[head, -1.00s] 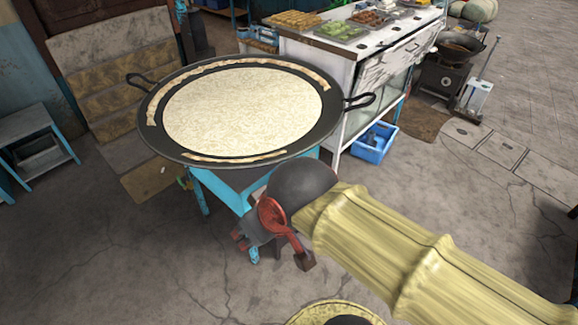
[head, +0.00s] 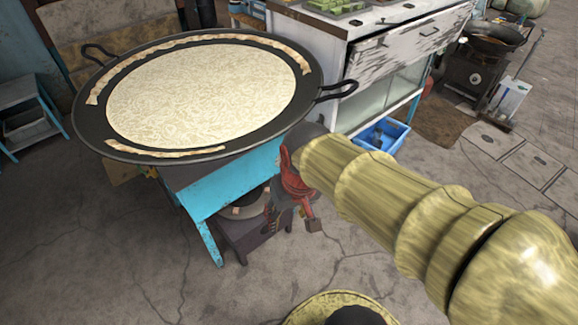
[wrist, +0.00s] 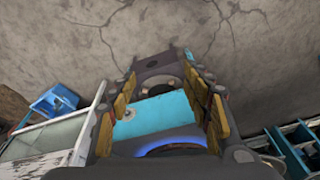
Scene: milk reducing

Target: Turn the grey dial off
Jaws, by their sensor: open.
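My gripper (head: 293,208), with red and dark parts, hangs at the right side of the blue stand (head: 225,185) in the head view. In the wrist view my gripper (wrist: 163,88) is open and empty, with yellowish pads on both sides. The stand's blue panel (wrist: 160,108) shows between the fingers. A small round greyish spot (wrist: 130,114), perhaps the grey dial, shows on that panel beside the left finger. I cannot tell its setting. A blue glow (wrist: 170,147) shows below the panel.
A wide black pan (head: 88,122) with pale liquid rests on the stand, its handle near my arm. A dark low stool (head: 245,232) stands below. A white cart (head: 400,62) and a blue bin (head: 380,137) are to the right. Open floor lies in front.

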